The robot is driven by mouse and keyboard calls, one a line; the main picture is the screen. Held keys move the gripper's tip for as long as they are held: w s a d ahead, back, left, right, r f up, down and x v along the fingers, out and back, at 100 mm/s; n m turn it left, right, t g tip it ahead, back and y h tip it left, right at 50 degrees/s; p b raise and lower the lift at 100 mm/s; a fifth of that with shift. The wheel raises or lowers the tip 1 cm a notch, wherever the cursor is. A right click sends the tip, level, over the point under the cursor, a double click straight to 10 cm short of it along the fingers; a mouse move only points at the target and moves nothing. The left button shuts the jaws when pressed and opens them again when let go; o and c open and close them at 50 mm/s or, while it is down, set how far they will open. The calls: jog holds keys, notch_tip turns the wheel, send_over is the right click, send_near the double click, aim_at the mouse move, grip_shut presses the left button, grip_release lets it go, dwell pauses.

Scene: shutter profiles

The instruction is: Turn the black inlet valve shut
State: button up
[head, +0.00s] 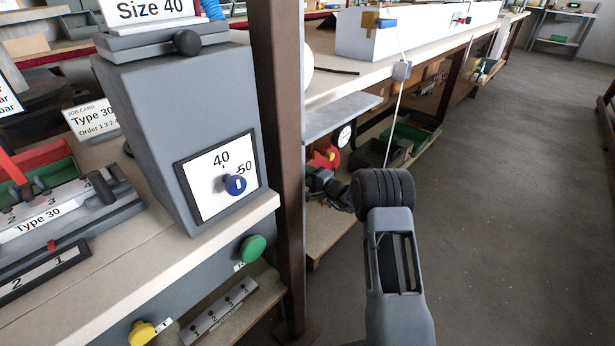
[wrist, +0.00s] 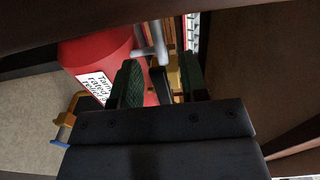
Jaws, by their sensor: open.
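In the wrist view, my gripper (wrist: 158,64) is open, with its two dark green-padded fingers apart. A small black part (wrist: 160,84) shows between the fingers and may be the inlet valve's handle. I cannot tell whether the fingers touch it or how far it is turned. A grey metal pipe piece (wrist: 150,42) and brass-coloured fittings (wrist: 174,72) are just beyond it, beside a red tank (wrist: 95,55) with a white label. In the head view, a red part (head: 322,157) shows under the bench, next to dark shapes that I cannot separate clearly.
In the wrist view, a yellow bracket with a blue end (wrist: 66,122) is left of the tank. In the head view, a brown post (head: 277,130) and the bench top (head: 345,85) stand close to my arm. Green and dark bins (head: 408,138) sit under the bench. The floor (head: 510,200) at right is clear.

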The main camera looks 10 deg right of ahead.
grip_shut()
